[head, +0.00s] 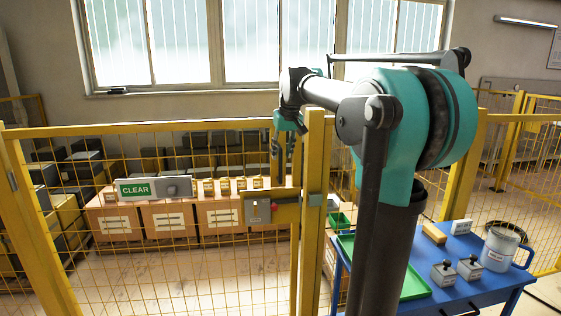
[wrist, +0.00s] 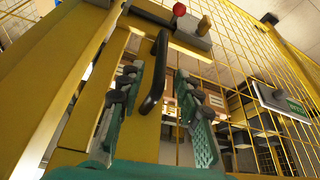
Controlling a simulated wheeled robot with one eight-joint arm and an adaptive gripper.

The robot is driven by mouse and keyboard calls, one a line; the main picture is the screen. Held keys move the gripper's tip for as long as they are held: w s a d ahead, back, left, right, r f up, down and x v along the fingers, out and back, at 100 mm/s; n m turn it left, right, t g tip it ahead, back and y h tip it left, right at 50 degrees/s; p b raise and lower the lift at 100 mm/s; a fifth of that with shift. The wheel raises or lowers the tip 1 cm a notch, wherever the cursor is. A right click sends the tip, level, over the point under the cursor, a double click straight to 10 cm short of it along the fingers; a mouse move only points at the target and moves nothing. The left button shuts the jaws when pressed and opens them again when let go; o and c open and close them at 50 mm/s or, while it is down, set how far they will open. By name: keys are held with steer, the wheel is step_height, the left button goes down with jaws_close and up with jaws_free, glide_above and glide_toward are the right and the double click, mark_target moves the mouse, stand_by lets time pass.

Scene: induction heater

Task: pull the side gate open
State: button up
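The side gate (head: 100,160) is a yellow-framed mesh panel in the head view, standing in line with the yellow post (head: 312,230) and looking closed. A grey latch box (head: 257,208) with a red button is on its right edge. In the wrist view, a black bar handle (wrist: 155,75) stands on the yellow frame below the latch. My gripper (wrist: 158,85) is open, with its two green fingers on either side of the handle in the picture; I see no contact. In the head view my gripper (head: 283,145) is partly hidden beside the post.
A CLEAR sign (head: 135,190) hangs on the mesh. Cardboard boxes (head: 170,218) and dark crates stand behind the fence.

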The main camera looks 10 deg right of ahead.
mark_target(281, 156)
steer(key=shift+x, duration=2.1)
jaws_close()
